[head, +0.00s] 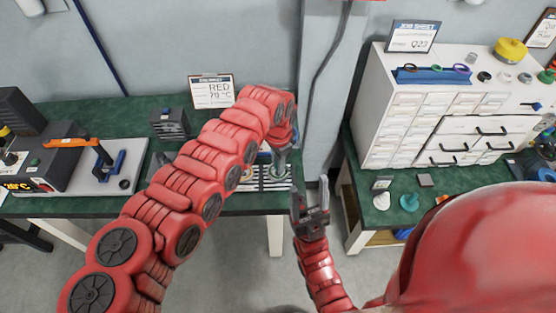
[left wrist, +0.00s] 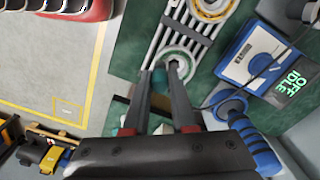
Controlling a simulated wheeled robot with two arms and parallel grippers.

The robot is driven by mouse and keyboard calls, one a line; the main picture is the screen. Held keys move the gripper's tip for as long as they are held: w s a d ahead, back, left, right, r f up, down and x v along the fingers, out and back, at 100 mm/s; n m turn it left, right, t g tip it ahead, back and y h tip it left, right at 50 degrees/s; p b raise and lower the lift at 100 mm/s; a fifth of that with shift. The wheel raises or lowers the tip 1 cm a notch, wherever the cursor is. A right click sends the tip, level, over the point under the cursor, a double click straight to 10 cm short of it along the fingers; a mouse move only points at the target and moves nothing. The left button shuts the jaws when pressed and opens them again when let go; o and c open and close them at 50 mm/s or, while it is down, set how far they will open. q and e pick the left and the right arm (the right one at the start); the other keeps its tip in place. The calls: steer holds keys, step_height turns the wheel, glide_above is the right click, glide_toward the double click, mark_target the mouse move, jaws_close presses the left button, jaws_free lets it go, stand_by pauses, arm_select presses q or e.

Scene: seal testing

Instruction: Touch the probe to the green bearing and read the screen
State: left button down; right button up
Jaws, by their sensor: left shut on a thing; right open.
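The green bearing (left wrist: 180,56), a ring with a green rim and grey middle, lies on a ribbed rack (left wrist: 200,42) in the left wrist view. My left gripper (left wrist: 162,76) has its fingertips at the ring's near edge, shut with a teal-green part between them, seemingly the bearing. In the head view this gripper (head: 281,165) is over the rack and mostly hides the bearing. My right gripper (head: 311,197) is open and empty.
A yellow-rimmed bearing (left wrist: 210,8) lies farther along the rack. A sign (head: 212,91) reads "RED 70 °C". A bench device (head: 85,155) stands left and a white drawer cabinet (head: 440,110) right. A black cable runs near the tester.

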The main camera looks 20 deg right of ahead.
arm_select(q)
steer(key=shift+w+f, duration=0.1)
steer(key=shift+f, duration=0.3)
steer(key=shift+r, duration=0.1)
steer(key=shift+f+b, duration=0.7)
steer(key=shift+f, duration=0.05)
stand_by(2.7)
steer(key=c, duration=0.6)
jaws_free()
steer(key=shift+c, duration=0.2)
steer(key=shift+r, duration=0.1)
